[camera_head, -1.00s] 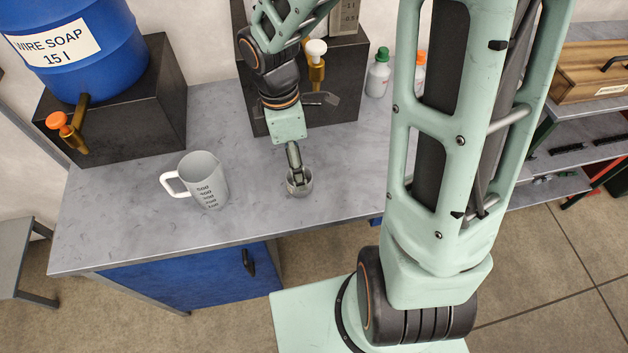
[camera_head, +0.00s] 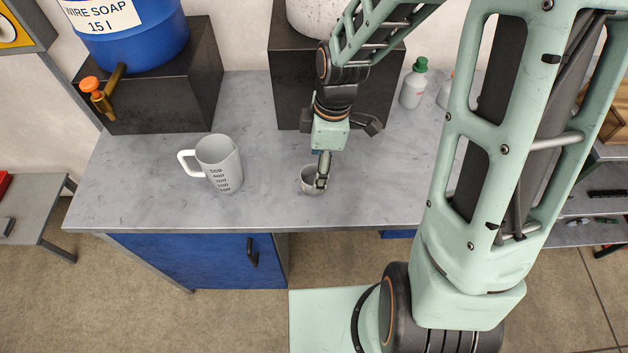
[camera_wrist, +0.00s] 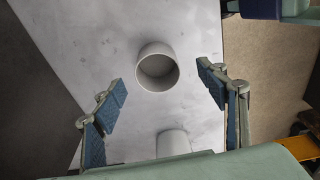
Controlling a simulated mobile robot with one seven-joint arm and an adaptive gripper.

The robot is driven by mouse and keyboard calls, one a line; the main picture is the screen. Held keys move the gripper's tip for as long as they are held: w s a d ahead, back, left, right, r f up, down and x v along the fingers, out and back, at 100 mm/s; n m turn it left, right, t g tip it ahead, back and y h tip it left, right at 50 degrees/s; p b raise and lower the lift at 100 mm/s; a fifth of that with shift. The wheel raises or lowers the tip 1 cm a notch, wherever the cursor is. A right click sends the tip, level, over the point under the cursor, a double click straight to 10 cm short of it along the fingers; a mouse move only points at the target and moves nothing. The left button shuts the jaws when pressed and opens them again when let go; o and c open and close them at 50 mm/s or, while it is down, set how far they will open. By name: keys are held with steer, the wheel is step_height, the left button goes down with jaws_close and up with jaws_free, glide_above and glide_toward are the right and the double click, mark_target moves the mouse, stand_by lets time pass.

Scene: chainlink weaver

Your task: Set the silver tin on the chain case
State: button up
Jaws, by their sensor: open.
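The silver tin (camera_head: 306,182) stands upright on the grey workbench, right of a measuring jug. In the wrist view the tin (camera_wrist: 157,67) shows its open mouth, between and beyond my spread fingers. My gripper (camera_wrist: 163,88) is open and empty, pointing down. In the head view my gripper (camera_head: 322,184) overlaps the tin's right side; contact cannot be told. I cannot surely pick out the chain case; a brown wooden box (camera_head: 598,108) at the right edge is mostly hidden by my arm.
The white jug (camera_head: 220,165) stands left on the workbench (camera_head: 150,205). A blue barrel (camera_head: 130,35) sits on a dark block at the back left. A green-capped bottle (camera_head: 413,88) stands at the back right. A pale cylinder (camera_wrist: 172,142) is partly hidden in the wrist view.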

steer(key=shift+w+a+f, duration=0.1)
steer(key=shift+a+f, duration=0.05)
steer(key=shift+f, duration=0.8)
steer(key=shift+w+a+f, duration=0.1)
steer(key=shift+a+f, duration=0.1)
steer(key=shift+f, duration=0.75)
steer(key=shift+w+a+f, duration=0.1)
steer(key=shift+a+f, duration=0.05)
steer(key=shift+f, duration=0.8)
steer(key=shift+c, duration=0.4)
steer(key=c, duration=1.3)
steer(key=shift+r, duration=0.1)
